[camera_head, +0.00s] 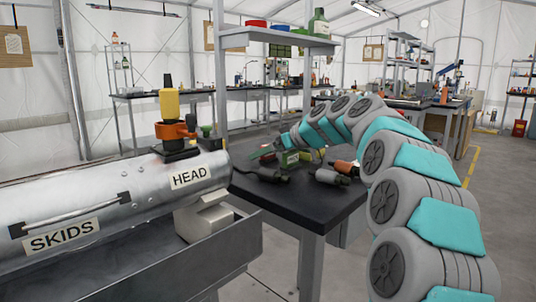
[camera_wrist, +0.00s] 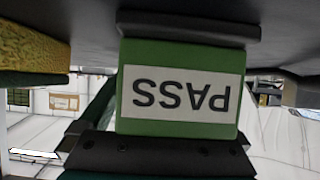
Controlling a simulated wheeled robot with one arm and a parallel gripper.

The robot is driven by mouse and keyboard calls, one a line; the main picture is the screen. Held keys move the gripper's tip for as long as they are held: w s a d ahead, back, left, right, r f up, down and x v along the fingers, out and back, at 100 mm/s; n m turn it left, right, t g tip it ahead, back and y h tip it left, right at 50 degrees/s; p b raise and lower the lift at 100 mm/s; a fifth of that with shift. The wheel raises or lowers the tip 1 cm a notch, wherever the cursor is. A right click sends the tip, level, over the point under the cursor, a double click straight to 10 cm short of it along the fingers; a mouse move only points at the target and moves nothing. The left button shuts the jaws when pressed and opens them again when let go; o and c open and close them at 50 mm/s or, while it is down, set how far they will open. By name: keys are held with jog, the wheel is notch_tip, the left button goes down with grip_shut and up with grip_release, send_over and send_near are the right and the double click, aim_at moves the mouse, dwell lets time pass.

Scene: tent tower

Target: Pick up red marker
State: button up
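I cannot make out a red marker in either view. My gripper (camera_head: 272,152) is low over the dark table (camera_head: 330,207) in the head view, at the end of my grey and teal arm. Its fingertips are too small there to tell whether they are apart or hold anything. A green block (camera_head: 290,159) is right by it. In the wrist view a green block with a white label (camera_wrist: 187,93) reading PASS upside down fills the middle, very close to the camera. It hides much of what lies behind it.
Dark cylindrical parts (camera_head: 328,177) and an orange-ended part (camera_head: 344,167) lie on the table right of my gripper. A shelf (camera_head: 275,40) rises behind. A yellow textured thing (camera_wrist: 30,48) edges the wrist view.

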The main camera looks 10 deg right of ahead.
jog(key=c, duration=1.3)
jog(key=shift+c, duration=0.2)
